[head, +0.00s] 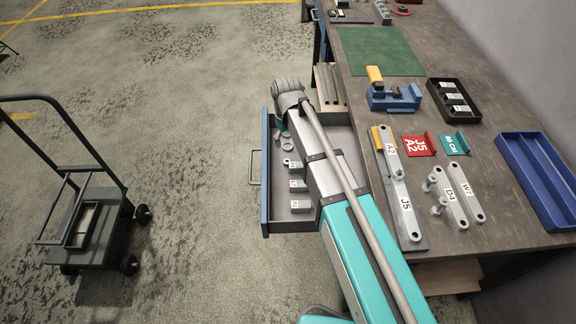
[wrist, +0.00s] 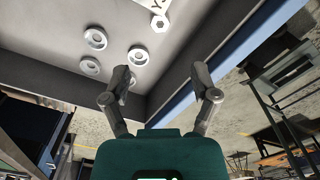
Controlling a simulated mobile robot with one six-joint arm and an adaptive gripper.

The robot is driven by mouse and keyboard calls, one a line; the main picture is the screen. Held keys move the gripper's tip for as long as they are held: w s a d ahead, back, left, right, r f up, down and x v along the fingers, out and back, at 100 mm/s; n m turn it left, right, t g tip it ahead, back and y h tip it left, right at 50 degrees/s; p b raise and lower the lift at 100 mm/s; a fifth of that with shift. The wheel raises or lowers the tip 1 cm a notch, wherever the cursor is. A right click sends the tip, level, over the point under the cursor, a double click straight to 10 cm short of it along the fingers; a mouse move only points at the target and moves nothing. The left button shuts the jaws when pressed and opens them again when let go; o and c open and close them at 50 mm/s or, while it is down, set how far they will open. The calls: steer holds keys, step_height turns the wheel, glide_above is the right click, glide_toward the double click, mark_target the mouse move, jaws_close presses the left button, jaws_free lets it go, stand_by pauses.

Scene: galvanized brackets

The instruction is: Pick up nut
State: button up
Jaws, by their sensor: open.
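Several small pale metal parts lie on the drawer floor in the wrist view: round ring-shaped pieces (wrist: 95,38), (wrist: 137,55), (wrist: 90,66) and a piece with a hexagonal centre (wrist: 160,22). I cannot tell for sure which one is the nut. The open drawer (head: 265,180) holds them, and they show small near its far end in the head view (head: 286,146). My gripper (wrist: 161,72) is open and empty over the drawer's corner. Its left fingertip is close to the nearest ring in the picture; contact cannot be told. In the head view my arm hides most of the gripper.
Labelled grey blocks (head: 298,186) stand in the drawer near its walls. The workbench (head: 480,195) beside it carries labelled brackets (head: 405,205), a blue vise (head: 392,98), a black tray (head: 470,112) and a blue tray (head: 540,180). A cart (head: 95,215) stands on the floor at left.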

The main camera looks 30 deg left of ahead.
steer(key=b, duration=0.5)
glide_above(287, 159)
steer(key=shift+s+d+f, duration=0.15)
steer(key=shift+s+f, duration=0.05)
steer(key=shift+f, duration=1.2)
steer(key=shift+s+d+f, duration=0.1)
steer(key=shift+s+f, duration=0.1)
steer(key=shift+f, duration=1.2)
steer(key=shift+f, duration=0.15)
step_height(287, 159, down, 5)
steer(key=b, duration=0.5)
steer(key=shift+w, duration=0.1)
jaws_close()
